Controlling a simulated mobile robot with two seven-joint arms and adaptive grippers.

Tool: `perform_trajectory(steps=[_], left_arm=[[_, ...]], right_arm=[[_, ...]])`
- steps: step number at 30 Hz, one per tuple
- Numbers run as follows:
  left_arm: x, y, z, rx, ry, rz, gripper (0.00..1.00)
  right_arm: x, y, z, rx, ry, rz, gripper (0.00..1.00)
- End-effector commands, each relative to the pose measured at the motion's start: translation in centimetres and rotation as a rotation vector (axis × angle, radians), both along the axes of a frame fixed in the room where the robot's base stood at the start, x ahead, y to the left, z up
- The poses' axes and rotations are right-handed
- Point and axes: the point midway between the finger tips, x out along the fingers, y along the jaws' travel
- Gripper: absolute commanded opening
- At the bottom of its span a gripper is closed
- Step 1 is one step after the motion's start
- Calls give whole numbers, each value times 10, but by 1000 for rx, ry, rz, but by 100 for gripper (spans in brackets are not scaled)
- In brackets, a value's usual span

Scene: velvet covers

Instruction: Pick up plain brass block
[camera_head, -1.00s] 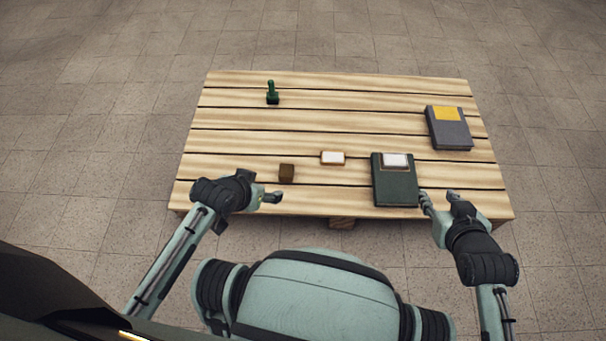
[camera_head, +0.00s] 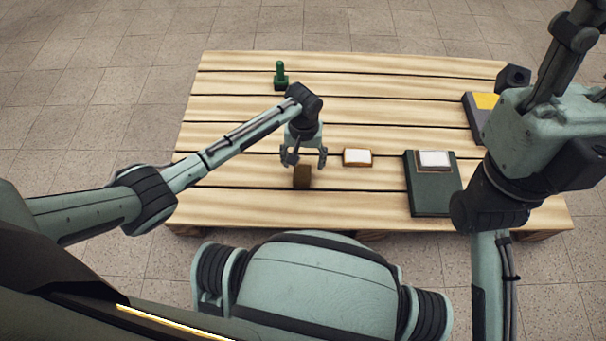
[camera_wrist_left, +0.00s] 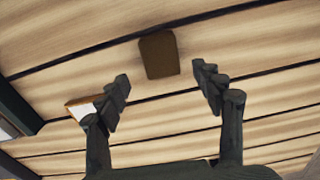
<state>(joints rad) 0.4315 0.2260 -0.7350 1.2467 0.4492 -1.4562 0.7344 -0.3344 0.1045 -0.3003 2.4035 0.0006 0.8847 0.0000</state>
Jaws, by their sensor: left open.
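The brass block (camera_head: 302,177), a small dark brown-gold block, sits on the slatted wooden table (camera_head: 240,205) near its front edge, left of the middle. In the left wrist view the block (camera_wrist_left: 158,55) lies just beyond the gap between the fingertips, a little left of centre. My left gripper (camera_head: 304,158) is open and empty, pointing down above and just behind the block, with its fingers apart. Its two fingers also show in the wrist view (camera_wrist_left: 163,82). My right arm is raised at the right, and its gripper lies outside the picture.
A small white-topped brown box (camera_head: 357,157) lies right of the block. A dark green book (camera_head: 433,197) carries a white-topped piece (camera_head: 433,160). A grey book with a yellow patch (camera_head: 484,101) is partly hidden by my right arm. A green-handled object (camera_head: 281,76) stands at the back left.

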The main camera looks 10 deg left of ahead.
Motion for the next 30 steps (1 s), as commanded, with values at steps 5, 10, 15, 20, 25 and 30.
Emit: perform_trajectory(steps=[5,10,15,20,25,30], left_arm=[[-8,1,-29,0,0,-2,67],[-10,1,-49,-1,-2,-2,67],[-10,1,-53,-1,-2,-2,67],[-10,1,-52,-2,-2,-2,65],[-10,1,-52,-2,-2,-2,44],[-10,1,-52,-2,-2,-2,23]], right_arm=[[1,2,-4,-20,-39,2,40],[4,4,-1,-42,-65,3,40],[5,5,2,-49,-71,4,40],[5,5,2,-48,-70,4,40],[5,5,2,-49,-70,3,40],[5,5,2,-49,-70,3,40]])
